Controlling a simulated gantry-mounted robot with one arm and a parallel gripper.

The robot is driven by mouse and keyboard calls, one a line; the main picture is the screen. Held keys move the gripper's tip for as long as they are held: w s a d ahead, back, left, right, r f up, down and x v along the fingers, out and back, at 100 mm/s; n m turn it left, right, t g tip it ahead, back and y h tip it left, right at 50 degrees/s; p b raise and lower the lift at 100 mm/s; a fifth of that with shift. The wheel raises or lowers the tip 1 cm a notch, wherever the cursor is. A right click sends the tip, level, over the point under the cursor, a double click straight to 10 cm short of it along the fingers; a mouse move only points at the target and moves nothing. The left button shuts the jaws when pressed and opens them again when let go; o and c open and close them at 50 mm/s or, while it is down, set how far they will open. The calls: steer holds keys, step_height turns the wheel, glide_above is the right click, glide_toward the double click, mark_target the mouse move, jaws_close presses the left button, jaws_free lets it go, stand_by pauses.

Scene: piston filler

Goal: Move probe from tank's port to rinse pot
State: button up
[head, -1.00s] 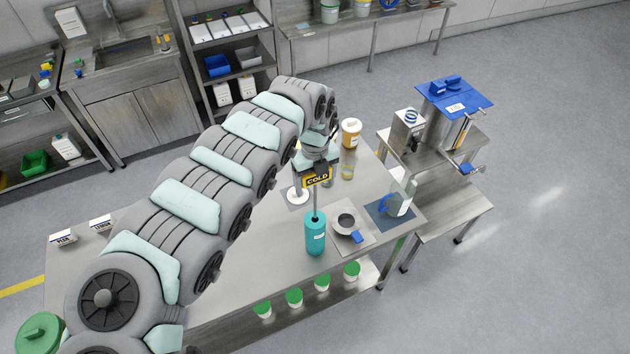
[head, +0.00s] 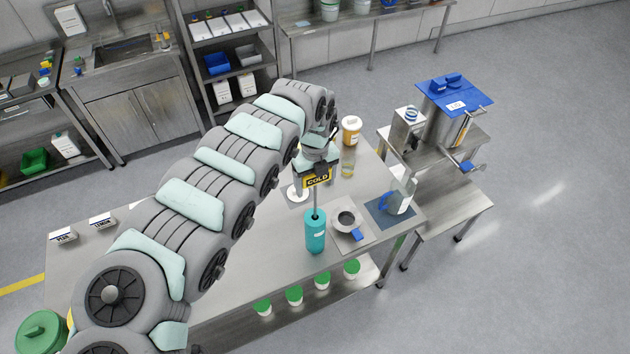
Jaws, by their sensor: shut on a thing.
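My gripper (head: 318,168) is shut on the probe, which carries a black and yellow block marked COLD (head: 317,181). The probe's thin grey stem (head: 315,204) hangs upright. Its lower end meets the top of the teal cylindrical pot (head: 315,232), which looks like the rinse pot. I cannot tell how deep the tip is inside. The steel tank (head: 449,127) with a blue lid (head: 453,93) stands on a stand at the right, well away from the gripper. Its port cannot be made out. My wrist partly hides the fingers.
On the steel table (head: 265,262), a grey strainer-like dish (head: 346,219) sits just right of the pot. An orange-brown jar (head: 351,131) and a small glass (head: 347,169) stand behind. The table's front edge is close to the pot.

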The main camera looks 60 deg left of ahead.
steer(key=shift+f, duration=0.75)
steer(key=b, duration=0.4)
glide_above(315, 217)
steer(key=shift+w+a+f, duration=0.1)
steer(key=shift+a+f, duration=0.05)
steer(key=shift+f, duration=1.8)
steer(key=shift+a+f, duration=0.15)
steer(key=shift+f, duration=1.9)
steer(key=shift+f+b, duration=2.3)
steer(key=shift+f, duration=2.3)
steer(key=o, duration=1.6)
steer(key=shift+r, duration=0.1)
